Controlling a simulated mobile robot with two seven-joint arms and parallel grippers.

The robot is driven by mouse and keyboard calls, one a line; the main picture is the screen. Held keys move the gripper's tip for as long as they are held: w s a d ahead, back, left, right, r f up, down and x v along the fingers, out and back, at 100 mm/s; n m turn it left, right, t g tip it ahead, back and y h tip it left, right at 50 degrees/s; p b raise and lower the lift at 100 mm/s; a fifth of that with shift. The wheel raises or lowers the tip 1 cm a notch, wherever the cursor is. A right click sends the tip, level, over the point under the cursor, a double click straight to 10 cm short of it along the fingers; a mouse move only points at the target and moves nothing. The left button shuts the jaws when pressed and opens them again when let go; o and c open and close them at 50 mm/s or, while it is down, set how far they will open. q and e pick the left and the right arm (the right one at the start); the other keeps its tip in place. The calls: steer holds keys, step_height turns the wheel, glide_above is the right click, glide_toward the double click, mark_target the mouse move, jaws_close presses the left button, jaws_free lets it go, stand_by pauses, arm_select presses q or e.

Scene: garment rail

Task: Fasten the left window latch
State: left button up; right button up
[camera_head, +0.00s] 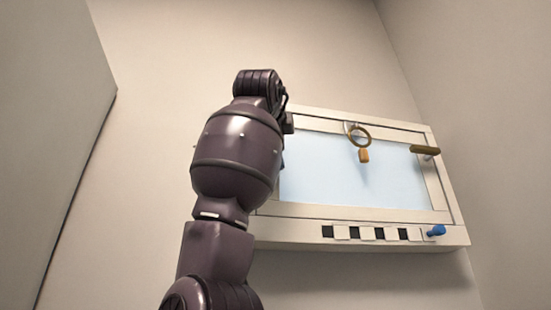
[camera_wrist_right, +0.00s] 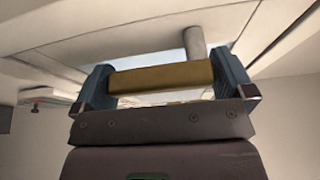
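The window (camera_head: 350,213) has a pale frame and light blue pane, high on the wall. My right arm (camera_head: 235,160) stands in front of its left side and hides that side's latch in the head view. In the right wrist view, a brass latch bar (camera_wrist_right: 160,78) on a pale round post (camera_wrist_right: 194,42) spans the gap between the fingers of my right gripper (camera_wrist_right: 165,85). The fingers are wide apart, one near each visible end of the bar; I cannot tell whether they touch it. The right latch (camera_head: 425,149) is a brass bar lying roughly level. My left gripper is out of view.
A brass ring (camera_head: 359,136) with an orange tag (camera_head: 364,156) hangs at the top of the window. A blue knob (camera_head: 436,231) sits at the lower right, beside a row of black and white squares (camera_head: 380,233). A grey panel (camera_head: 50,120) stands at the left.

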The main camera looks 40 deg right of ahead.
steer(key=b+v, duration=0.2)
steer(key=v, duration=0.9)
steer(key=shift+w, duration=0.1)
stand_by(0.5)
